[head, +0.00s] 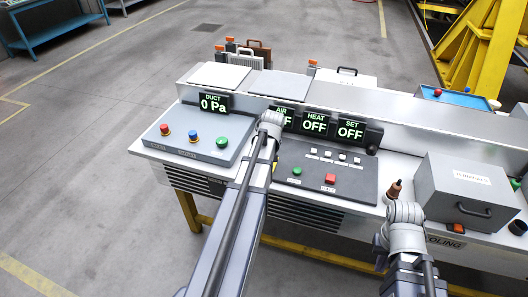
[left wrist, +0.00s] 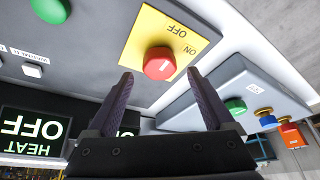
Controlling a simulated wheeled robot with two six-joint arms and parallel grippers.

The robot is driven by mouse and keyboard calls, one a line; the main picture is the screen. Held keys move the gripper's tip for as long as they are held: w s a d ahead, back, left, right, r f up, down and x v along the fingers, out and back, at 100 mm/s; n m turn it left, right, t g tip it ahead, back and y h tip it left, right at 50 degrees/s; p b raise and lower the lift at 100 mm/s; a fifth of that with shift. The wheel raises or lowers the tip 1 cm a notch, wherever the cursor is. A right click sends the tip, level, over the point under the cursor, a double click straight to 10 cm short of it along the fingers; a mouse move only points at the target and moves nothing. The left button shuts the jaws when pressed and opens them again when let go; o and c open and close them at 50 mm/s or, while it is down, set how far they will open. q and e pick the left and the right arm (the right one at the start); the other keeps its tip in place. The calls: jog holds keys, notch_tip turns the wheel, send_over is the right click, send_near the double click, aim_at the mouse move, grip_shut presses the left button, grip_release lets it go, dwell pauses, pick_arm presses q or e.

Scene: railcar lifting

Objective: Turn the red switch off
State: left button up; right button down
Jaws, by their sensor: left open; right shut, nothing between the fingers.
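The red switch (left wrist: 159,63) is a round red knob on a yellow plate (left wrist: 139,40) marked ON and OFF, seen upside down in the left wrist view. Which mark it is turned to I cannot tell. My left gripper (left wrist: 163,84) is open, its two dark fingers pointing at the knob, one on either side of it in the picture; I see no contact. In the head view my left arm hides the switch and the left gripper. My right gripper (head: 380,262) is shut and empty, low beside its wrist near the bench's front edge, partly hidden.
The left panel (head: 199,134) has red, blue and green buttons. The right panel (head: 327,170) has a green and a red button below displays (head: 315,123) reading OFF. A grey box (head: 463,190) with a handle and a small brown object (head: 394,190) stand at right.

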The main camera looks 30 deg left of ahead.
pick_arm(q)
jog(key=p+v, duration=0.4)
jog(key=v, duration=0.1)
jog(key=shift+s+d+r, duration=0.1)
jog(key=shift+d+r, duration=0.05)
jog(key=shift+r, duration=0.2)
jog(key=s+d+f+m+g+h, duration=0.1)
jog(key=s+d+m, duration=0.15)
jog(key=d, duration=0.75)
jog(key=s+d+m+h, duration=0.15)
jog(key=d+m, duration=0.25)
jog(key=d, duration=0.7)
jog(key=s+d+m+g, duration=0.2)
jog(key=s+d+m, duration=0.5)
jog(key=s+d, duration=0.4)
jog(key=d, duration=0.4)
jog(key=shift+s+f, duration=0.3)
jog(key=shift+s, duration=0.1)
jog(key=shift+m, duration=0.25)
